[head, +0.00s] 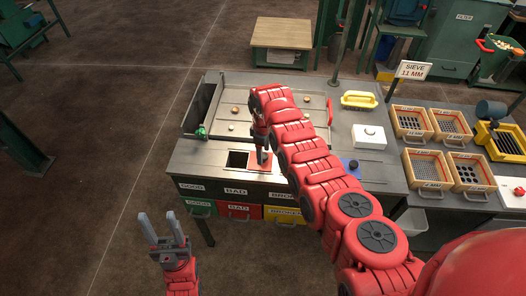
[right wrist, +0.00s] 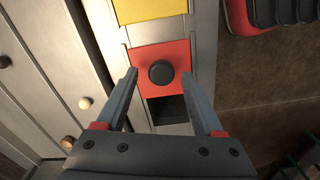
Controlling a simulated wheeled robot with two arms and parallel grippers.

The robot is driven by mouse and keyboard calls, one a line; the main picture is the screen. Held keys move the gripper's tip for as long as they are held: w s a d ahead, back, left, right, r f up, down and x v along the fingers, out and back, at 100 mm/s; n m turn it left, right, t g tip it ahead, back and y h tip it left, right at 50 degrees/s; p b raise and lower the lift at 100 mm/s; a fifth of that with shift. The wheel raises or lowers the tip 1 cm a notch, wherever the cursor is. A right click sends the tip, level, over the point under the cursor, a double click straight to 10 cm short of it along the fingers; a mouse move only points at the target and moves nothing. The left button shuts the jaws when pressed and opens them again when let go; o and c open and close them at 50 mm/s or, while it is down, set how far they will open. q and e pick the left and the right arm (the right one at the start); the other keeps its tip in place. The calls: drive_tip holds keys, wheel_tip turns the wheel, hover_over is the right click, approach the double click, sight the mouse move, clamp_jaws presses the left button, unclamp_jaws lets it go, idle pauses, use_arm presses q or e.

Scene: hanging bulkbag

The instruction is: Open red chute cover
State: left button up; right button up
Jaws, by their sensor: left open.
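The red chute cover (right wrist: 174,54) is a flat red square plate with a round black knob (right wrist: 161,73) on it. A dark square opening (right wrist: 168,109) shows beside the cover, and it also shows in the head view (head: 237,160), to the left of the cover. My right gripper (right wrist: 161,77) is open, with one finger on each side of the knob; gaps show between the fingers and the knob. In the head view the right arm partly hides the cover. My left gripper (head: 163,228) is open and empty, in front of and left of the table.
A yellow cover (right wrist: 150,9) lies in line with the red one. Labelled green, red (head: 239,211) and yellow bins sit below the table's front edge. A sorting tray (head: 228,87) with small round pieces lies behind.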

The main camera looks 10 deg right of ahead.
idle(0.3)
drive_tip(key=shift+r+b, duration=0.3)
drive_tip(key=shift+r, duration=0.3)
wheel_tip(320, 180, up, 6)
drive_tip(key=shift+r+b, duration=0.1)
drive_tip(key=shift+b, duration=1.1)
wheel_tip(320, 180, up, 5)
hover_over(264, 155)
drive_tip(key=shift+a+r, duration=0.15)
drive_tip(key=shift+r, duration=2.3)
